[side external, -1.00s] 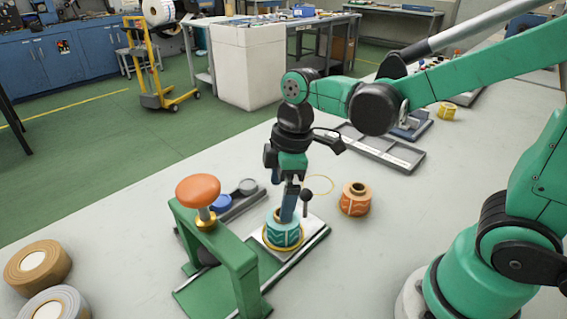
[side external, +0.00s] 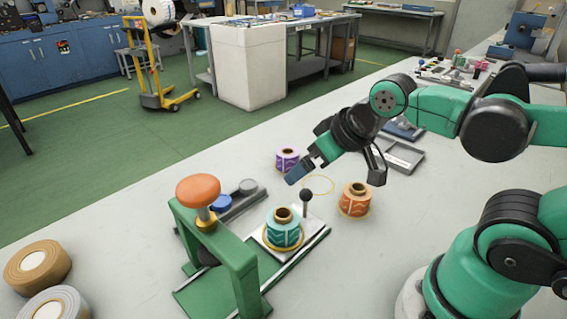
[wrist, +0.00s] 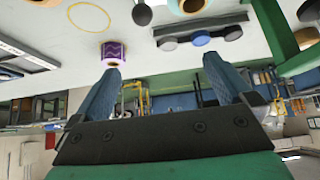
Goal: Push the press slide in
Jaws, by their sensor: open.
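The green press (side external: 245,265) with an orange knob (side external: 198,190) stands at front left; part of its frame shows in the wrist view (wrist: 272,28). Its pale slide (side external: 309,232) sits on rails to the right of the arch, clear of it. A teal roll (side external: 284,234) stands upright on the slide. A black ball handle (side external: 306,195) rises at the slide's far end; it also shows in the wrist view (wrist: 142,14). My gripper (side external: 295,175) is open and empty, tilted, above and behind the handle, apart from it. Its two blue fingers show in the wrist view (wrist: 161,68).
An orange roll (side external: 355,199) stands right of the slide. A purple roll (side external: 287,159) stands behind it, near a yellow ring (side external: 318,184). A grey rack with blue and grey discs (side external: 236,204) lies behind the press.

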